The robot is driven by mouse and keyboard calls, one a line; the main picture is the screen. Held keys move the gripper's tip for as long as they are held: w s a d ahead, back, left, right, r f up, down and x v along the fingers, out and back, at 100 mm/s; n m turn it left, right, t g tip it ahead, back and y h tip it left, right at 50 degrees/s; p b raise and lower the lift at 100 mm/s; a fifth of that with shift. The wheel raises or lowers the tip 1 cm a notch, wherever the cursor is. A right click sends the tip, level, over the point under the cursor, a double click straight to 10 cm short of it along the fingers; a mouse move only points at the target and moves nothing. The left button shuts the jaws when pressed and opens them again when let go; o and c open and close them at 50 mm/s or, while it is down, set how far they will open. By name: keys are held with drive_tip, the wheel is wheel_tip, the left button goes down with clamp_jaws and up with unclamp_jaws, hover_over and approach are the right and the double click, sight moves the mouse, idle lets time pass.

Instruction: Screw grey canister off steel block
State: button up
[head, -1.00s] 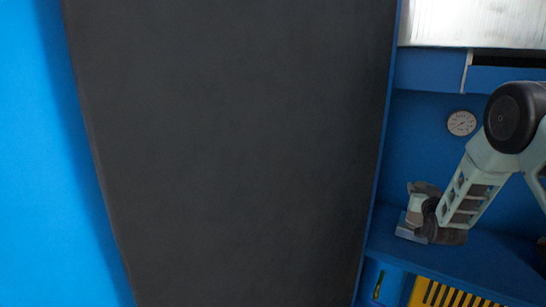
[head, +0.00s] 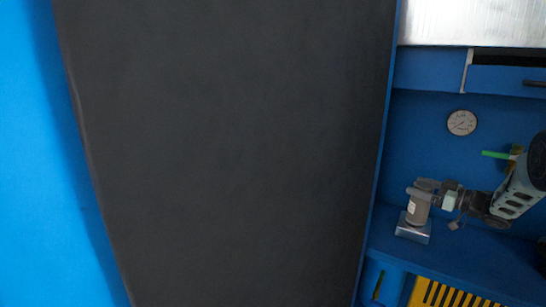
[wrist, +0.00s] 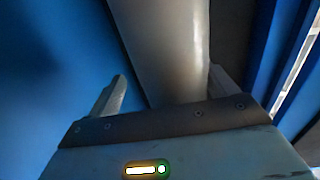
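The grey canister (head: 417,209) stands upright on the steel block (head: 412,231), which lies on a blue shelf at the right of the head view. My gripper (head: 424,188) is at the canister's upper part, reaching in from the right. In the wrist view the canister (wrist: 168,50) fills the middle, between the two fingers of my gripper (wrist: 165,88). The left finger stands clear of it with a visible gap; the right finger is close to its side, and I cannot tell whether it touches. The steel block is out of the wrist view.
A round gauge (head: 461,122) is on the blue back wall above the canister. A green bar (head: 496,155) shows behind my arm. A big dark panel (head: 230,150) fills the middle of the head view. A yellow slotted part (head: 452,294) lies below the shelf.

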drive_tip(key=shift+o, duration=0.4)
drive_tip(key=shift+d+r, duration=0.2)
drive_tip(key=shift+d, duration=0.25)
drive_tip(key=shift+a+f, duration=0.2)
drive_tip(key=shift+a, duration=0.15)
drive_tip(key=shift+h, duration=0.3)
